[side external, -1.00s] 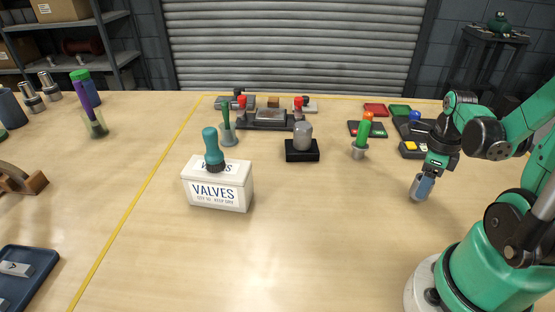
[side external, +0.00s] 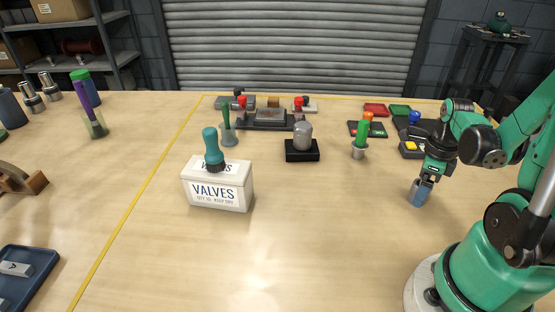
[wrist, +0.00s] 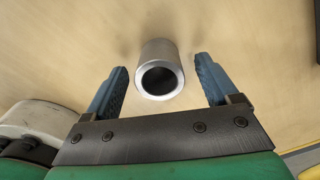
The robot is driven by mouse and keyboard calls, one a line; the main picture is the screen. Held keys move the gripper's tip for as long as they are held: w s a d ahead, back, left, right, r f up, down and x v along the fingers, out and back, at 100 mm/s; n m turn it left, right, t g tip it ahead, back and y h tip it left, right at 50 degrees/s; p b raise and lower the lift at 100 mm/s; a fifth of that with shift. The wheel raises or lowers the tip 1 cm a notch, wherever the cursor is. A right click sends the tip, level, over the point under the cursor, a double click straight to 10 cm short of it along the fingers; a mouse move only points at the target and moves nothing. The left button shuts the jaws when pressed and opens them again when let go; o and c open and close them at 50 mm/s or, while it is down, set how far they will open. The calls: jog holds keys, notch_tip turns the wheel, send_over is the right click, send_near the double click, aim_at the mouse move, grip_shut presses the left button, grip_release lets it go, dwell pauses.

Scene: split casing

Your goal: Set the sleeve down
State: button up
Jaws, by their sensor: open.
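The sleeve (wrist: 158,70) is a short silver-grey metal tube. In the wrist view it stands on the wooden table, with its dark open end facing the camera. My gripper (wrist: 161,66) is open, with one blue finger on each side of the sleeve. A clear gap shows between the sleeve and each finger, so neither touches it. In the side view my gripper (side external: 420,193) points down, low over the right part of the table. The fingers there largely hide the sleeve.
A grey cup with a green and orange piece (side external: 359,147) stands left of my gripper. A white VALVES box (side external: 217,190) stands further left. The table's front middle (side external: 310,245) is clear.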

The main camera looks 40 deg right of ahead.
notch_tip(320, 180, up, 12)
jog(key=w+a+n+t, duration=0.3)
jog(key=w+a+n, duration=0.2)
jog(key=n, duration=1.1)
jog(key=w+a+n+t, duration=0.4)
jog(key=w+a+n, duration=0.2)
jog(key=a+n, duration=0.6)
jog(key=n, duration=0.5)
jog(key=shift+a, duration=0.15)
jog(key=shift+r, duration=0.1)
